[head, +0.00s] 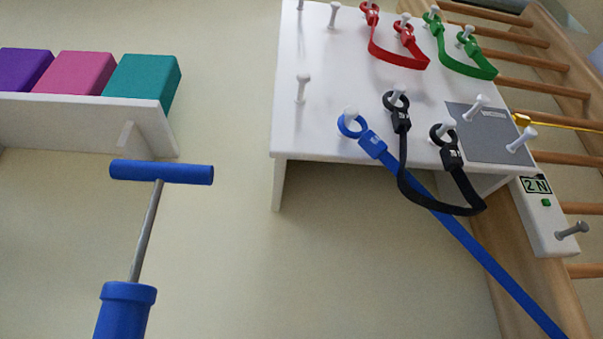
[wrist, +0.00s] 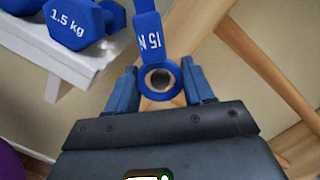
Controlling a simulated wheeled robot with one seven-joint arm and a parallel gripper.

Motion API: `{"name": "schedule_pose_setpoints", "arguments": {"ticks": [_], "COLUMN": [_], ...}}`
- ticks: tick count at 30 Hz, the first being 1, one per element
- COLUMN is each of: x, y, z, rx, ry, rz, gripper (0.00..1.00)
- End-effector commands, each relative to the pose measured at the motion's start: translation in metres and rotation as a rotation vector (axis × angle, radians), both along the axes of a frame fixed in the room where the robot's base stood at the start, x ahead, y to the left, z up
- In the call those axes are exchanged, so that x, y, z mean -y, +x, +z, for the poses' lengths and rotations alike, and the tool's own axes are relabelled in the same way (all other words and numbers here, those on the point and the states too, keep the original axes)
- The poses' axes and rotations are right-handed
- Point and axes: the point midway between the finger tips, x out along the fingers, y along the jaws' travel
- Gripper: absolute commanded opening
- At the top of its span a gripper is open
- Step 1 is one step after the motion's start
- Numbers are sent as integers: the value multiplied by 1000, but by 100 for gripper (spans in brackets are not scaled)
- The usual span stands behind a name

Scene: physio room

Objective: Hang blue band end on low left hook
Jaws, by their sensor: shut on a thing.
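The blue band (head: 465,238) has one ring end around a white peg at the lower edge of the white hook board (head: 345,60). Its strap runs down to the right and out of the head view. In the wrist view, my gripper (wrist: 159,82) is shut on the other blue band end (wrist: 160,97), a ring with a strap marked 15 N. The ring sits between the two blue fingers. A bare white peg, the low left hook (head: 302,88), stands just left of the occupied blue one. My gripper does not show in the head view.
A black band (head: 465,190) hangs beside the blue one; red (head: 400,58) and green (head: 470,67) bands hang above. A T-handled blue pump (head: 128,308) stands at left. The wrist view shows a blue dumbbell (wrist: 70,22) and wooden bars (wrist: 270,75).

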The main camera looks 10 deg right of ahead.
Motion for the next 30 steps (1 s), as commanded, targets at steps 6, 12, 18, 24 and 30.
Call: {"name": "schedule_pose_setpoints", "arguments": {"ticks": [6, 12, 18, 24, 30], "x": [4, 3, 4, 4, 4], "y": [5, 9, 14, 18, 23], "z": [-3, -3, -3, -3, -3], "rx": [-5, -5, -6, -6, -5], "ry": [3, 2, 2, 2, 1], "rz": [-7, -8, -7, -7, -8], "gripper": [0, 0, 0, 0, 0]}}
